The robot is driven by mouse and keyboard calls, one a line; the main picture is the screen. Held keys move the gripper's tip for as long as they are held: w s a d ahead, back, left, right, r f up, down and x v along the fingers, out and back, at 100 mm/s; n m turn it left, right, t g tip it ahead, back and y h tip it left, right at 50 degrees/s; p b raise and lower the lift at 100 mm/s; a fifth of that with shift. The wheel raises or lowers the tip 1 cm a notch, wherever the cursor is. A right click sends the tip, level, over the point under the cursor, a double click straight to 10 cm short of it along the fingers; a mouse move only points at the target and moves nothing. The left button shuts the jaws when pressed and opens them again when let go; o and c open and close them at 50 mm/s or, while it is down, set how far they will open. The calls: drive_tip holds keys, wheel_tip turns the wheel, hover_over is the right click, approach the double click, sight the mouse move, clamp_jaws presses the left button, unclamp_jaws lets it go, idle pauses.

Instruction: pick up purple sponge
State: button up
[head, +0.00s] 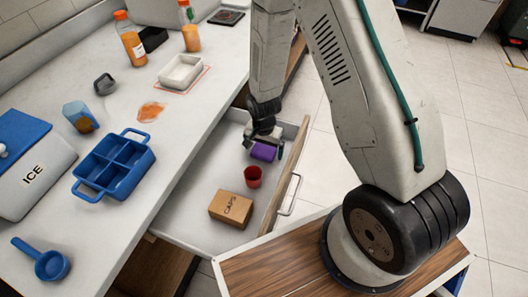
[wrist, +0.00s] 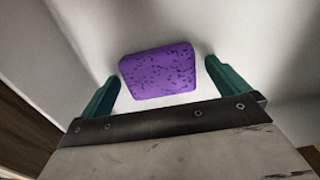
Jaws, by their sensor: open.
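The purple sponge (head: 263,151) lies in the open drawer (head: 196,187), towards its back right. In the wrist view the speckled sponge (wrist: 159,72) sits between and slightly beyond the two green fingers, tilted a little. My gripper (head: 264,142) is low over the drawer, right at the sponge, and partly hides it in the head view. In the wrist view my gripper (wrist: 162,82) is open, with a gap on each side of the sponge.
A red cup (head: 253,176) and a brown CAPS box (head: 231,208) stand in the drawer nearer the front. The drawer's wooden front (head: 286,177) is at the right. The counter holds a blue tray (head: 114,164), a cooler (head: 33,169) and bottles (head: 131,42).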

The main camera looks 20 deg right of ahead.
sight(264, 150)
drive_tip(key=c, duration=1)
drive_tip(key=shift+r, duration=0.15)
wheel_tip(264, 150, up, 10)
drive_tip(key=shift+o, duration=0.4)
